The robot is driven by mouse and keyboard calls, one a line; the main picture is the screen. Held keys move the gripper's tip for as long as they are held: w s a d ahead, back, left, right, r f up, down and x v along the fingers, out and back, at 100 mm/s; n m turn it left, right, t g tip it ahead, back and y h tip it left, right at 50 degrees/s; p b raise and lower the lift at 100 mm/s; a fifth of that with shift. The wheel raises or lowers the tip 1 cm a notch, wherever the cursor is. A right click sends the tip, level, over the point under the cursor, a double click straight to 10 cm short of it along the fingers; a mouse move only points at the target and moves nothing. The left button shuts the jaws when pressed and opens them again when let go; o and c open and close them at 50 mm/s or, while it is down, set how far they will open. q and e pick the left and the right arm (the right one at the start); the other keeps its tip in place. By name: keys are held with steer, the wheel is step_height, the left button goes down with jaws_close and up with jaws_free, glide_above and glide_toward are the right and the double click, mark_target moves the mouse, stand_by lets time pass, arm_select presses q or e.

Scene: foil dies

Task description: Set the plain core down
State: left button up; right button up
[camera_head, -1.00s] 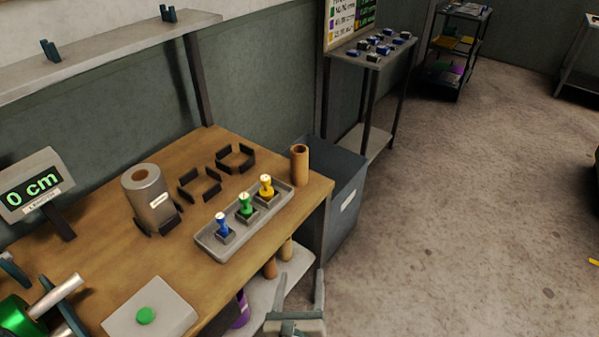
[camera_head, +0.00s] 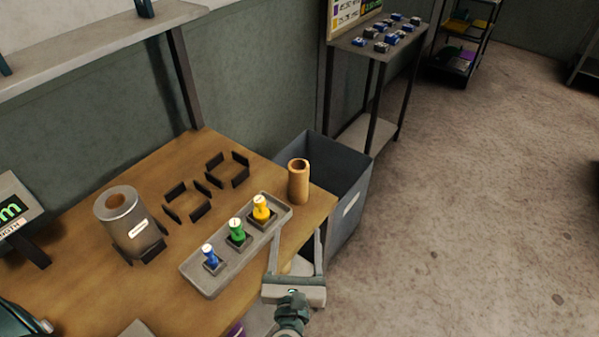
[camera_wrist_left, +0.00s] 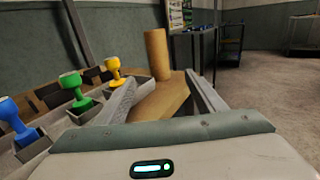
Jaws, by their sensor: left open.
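The plain core (camera_head: 299,183), a bare brown cardboard tube, stands upright near the right corner of the wooden table (camera_head: 110,285). It also shows upright in the left wrist view (camera_wrist_left: 156,54), beyond the fingertips. My left gripper (camera_head: 296,238) is open and empty at the table's right edge, on the near side of the core and apart from it. In the left wrist view the open fingers (camera_wrist_left: 160,82) point toward the core's lower part. My right gripper is not in view.
A grey tray (camera_head: 207,283) with blue, green and yellow stamps lies left of my gripper. A silver foil roll (camera_head: 127,225) stands in a dark holder; two empty holders (camera_head: 187,201) are behind the tray. A grey bin (camera_head: 352,195) stands beyond the table's right edge.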

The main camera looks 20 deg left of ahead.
mark_target(298, 191)
arm_select(q)
steer(key=p+x, duration=0.1)
steer(key=x, duration=1)
steer(key=shift+w+r, duration=0.15)
steer(key=shift+r, duration=0.05)
steer(key=shift+w+a, duration=0.15)
steer(key=shift+w, duration=0.3)
steer(key=shift+x, duration=2.65)
steer(key=shift+s+a+r, duration=0.1)
steer(key=shift+a, duration=0.05)
steer(key=c, duration=1.3)
